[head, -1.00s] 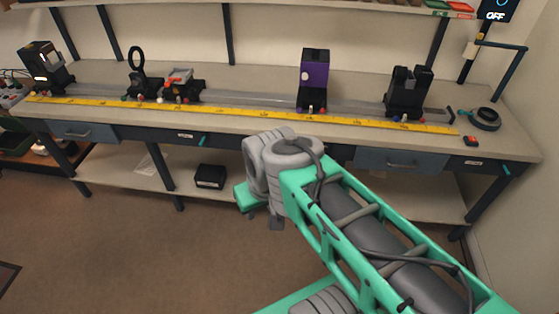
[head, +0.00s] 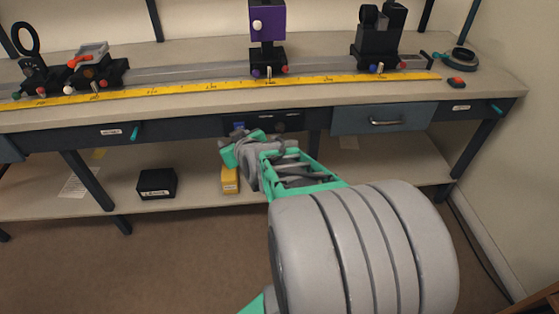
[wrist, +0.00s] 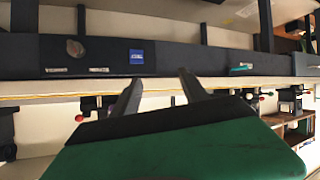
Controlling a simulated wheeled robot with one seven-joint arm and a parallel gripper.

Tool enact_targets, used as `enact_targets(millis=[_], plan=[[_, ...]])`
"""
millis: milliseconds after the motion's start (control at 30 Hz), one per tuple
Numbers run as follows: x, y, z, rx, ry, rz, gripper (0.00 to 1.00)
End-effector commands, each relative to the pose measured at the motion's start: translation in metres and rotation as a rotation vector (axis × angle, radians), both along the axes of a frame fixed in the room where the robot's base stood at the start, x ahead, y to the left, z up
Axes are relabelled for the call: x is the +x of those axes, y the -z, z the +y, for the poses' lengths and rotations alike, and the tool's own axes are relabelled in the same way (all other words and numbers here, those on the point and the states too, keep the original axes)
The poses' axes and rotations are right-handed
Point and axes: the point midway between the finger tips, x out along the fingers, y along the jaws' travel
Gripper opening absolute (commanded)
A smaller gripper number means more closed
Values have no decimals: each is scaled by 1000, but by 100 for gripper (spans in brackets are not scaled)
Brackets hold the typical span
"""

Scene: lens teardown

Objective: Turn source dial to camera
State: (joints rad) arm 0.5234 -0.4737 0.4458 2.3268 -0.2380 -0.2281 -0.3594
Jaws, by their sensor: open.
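A small grey dial (wrist: 75,47) sits on the dark front panel of the bench in the wrist view, left of a blue label (wrist: 137,57). Two small white labels lie below the dial, too blurred to read surely. In the head view the dial (head: 280,127) is a dark knob under the bench top, right of the blue label (head: 238,125). My gripper (wrist: 160,88) is open and empty, its two fingers apart and pointing at the panel. The dial lies left of both fingers, apart from them. The head view shows my gripper (head: 229,146) just below the panel. The dial's setting cannot be told.
The bench top bears a yellow ruler (head: 210,91), a purple block on a mount (head: 267,22), a black mount (head: 378,45) and a dark ring (head: 459,60). A drawer (head: 382,119) is right of the panel. A black box (head: 157,183) and a yellow box (head: 230,181) lie on the lower shelf.

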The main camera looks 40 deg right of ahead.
Motion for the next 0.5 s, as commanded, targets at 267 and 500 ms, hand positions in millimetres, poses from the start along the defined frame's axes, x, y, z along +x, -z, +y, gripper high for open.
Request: enact_targets(millis=[267, 500], plan=[[-30, 96, -126, -223, 260, -346, 52], [-33, 90, -151, -277, 312, -405, 52]])
